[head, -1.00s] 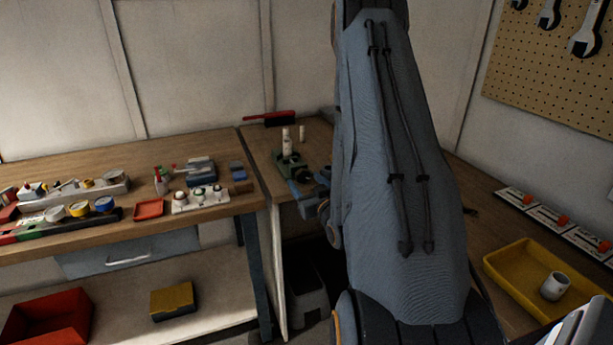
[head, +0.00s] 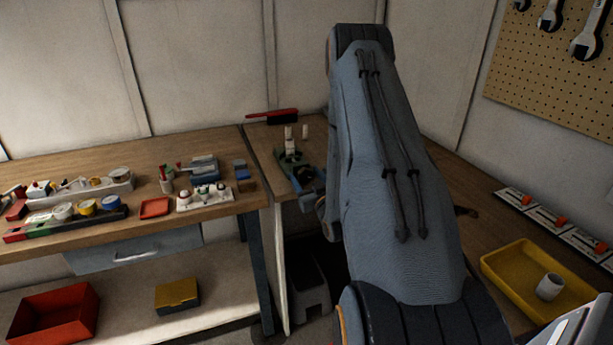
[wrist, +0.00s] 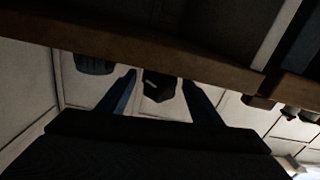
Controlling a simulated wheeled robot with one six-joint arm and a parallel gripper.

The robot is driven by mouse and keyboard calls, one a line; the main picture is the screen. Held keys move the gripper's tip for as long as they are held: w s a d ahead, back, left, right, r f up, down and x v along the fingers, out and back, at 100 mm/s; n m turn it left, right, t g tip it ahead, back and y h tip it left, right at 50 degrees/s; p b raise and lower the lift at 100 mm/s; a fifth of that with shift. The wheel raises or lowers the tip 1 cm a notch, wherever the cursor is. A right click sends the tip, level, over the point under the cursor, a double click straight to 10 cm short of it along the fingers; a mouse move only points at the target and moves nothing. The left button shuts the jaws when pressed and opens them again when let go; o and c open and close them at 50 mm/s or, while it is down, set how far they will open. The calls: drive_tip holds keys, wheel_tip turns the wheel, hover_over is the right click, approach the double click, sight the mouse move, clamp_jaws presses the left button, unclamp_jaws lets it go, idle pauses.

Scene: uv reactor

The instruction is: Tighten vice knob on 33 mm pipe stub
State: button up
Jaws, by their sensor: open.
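The small green vice (head: 291,156) sits on the corner bench in the head view. A pale upright pipe stub (head: 289,133) stands at it, and a second pale piece (head: 305,131) stands just behind to the right. My gripper (head: 302,178) is at the near side of the vice, partly hidden by my arm. In the wrist view, its two dark blue fingers (wrist: 159,80) are apart. A dark object (wrist: 158,86) with a small light mark shows between them; I cannot tell whether it is the vice knob. I see no contact. The knob is not clear in the head view.
A wooden bench edge (wrist: 180,50) crosses the wrist view close to the fingers. A red brush (head: 272,116) lies behind the vice. The left bench (head: 100,165) holds several small parts and a red tray (head: 155,207).

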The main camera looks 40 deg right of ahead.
drive_tip(key=c, duration=1.1)
drive_tip(key=shift+o, duration=0.2)
drive_tip(key=shift+m+b, duration=0.5)
drive_tip(key=shift+m, duration=0.4)
drive_tip(key=o, duration=1.1)
drive_tip(key=shift+c, duration=0.2)
drive_tip(key=b+v, duration=0.2)
drive_tip(key=v, duration=0.6)
drive_tip(key=shift+w, duration=0.15)
